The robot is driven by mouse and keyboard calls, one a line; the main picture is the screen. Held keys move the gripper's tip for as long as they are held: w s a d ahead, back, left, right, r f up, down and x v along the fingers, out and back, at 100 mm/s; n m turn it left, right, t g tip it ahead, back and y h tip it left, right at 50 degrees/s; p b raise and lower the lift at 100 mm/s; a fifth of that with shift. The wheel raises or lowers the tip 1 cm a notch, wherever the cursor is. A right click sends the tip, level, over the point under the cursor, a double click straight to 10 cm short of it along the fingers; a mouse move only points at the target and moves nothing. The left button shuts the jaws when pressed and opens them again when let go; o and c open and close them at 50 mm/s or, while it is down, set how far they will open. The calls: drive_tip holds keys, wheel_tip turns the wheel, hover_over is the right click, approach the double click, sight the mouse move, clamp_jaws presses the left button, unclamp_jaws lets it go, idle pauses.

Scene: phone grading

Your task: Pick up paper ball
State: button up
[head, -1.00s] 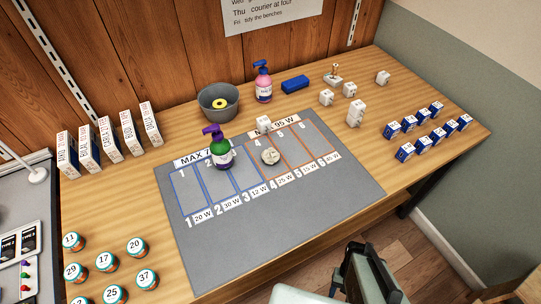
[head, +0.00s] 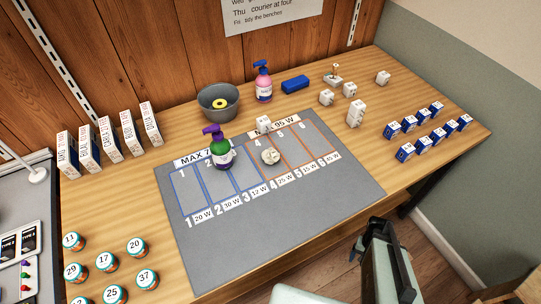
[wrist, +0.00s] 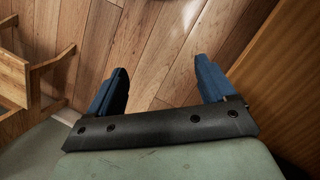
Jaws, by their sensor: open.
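The paper ball (head: 270,156) is a crumpled off-white lump on the grey mat (head: 240,250). It lies in the upper part of the mat, around slots 3 and 4. My gripper (wrist: 160,85) shows in the wrist view with its two blue fingers wide apart and nothing between them. It points at the wooden floor. In the head view my arm's end is at the lower right, off the table's front edge and well apart from the ball. The fingertips are hard to make out there.
A green spray bottle with a purple top (head: 218,148) stands on the mat left of the ball, and a white block (head: 264,124) is behind it. A grey bowl (head: 218,102) and pink pump bottle (head: 263,84) stand further back. The mat's front is clear.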

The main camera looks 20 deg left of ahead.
drive_tip(key=w+d+r+m+t+h, duration=0.1)
drive_tip(key=w+d+r+t, duration=0.15)
drive_tip(key=w+d, duration=0.55)
drive_tip(key=w+d+r+m+t+h, duration=0.1)
drive_tip(key=w+d+r+t, duration=0.15)
drive_tip(key=w+d, duration=0.65)
drive_tip(key=w+d+r+m+t+h, duration=0.1)
drive_tip(key=w+d+r+m+h, duration=0.1)
drive_tip(key=w+d+r, duration=0.9)
drive_tip(key=w+d+r+m+h, duration=0.2)
drive_tip(key=w+d+r, duration=0.3)
drive_tip(key=d+r, duration=0.3)
wheel_tip(320, 180, up, 13)
drive_tip(key=a+m+h, duration=0.1)
drive_tip(key=a+m, duration=0.1)
drive_tip(key=m, duration=0.1)
drive_tip(key=a+r+m+g+h, duration=0.15)
drive_tip(key=a+r+m, duration=0.25)
drive_tip(key=a+r, duration=0.7)
drive_tip(key=s+a+r+n+y, duration=0.1)
drive_tip(key=a+y, duration=0.1)
drive_tip(key=a, duration=1.2)
drive_tip(key=s+a+r+y, duration=0.1)
drive_tip(key=a+r+y, duration=0.1)
drive_tip(key=a, duration=1.3)
wheel_tip(320, 180, up, 3)
drive_tip(key=n+g+y, duration=0.1)
drive_tip(key=n+y, duration=0.4)
hover_over(271, 151)
drive_tip(key=shift+f, duration=4.2)
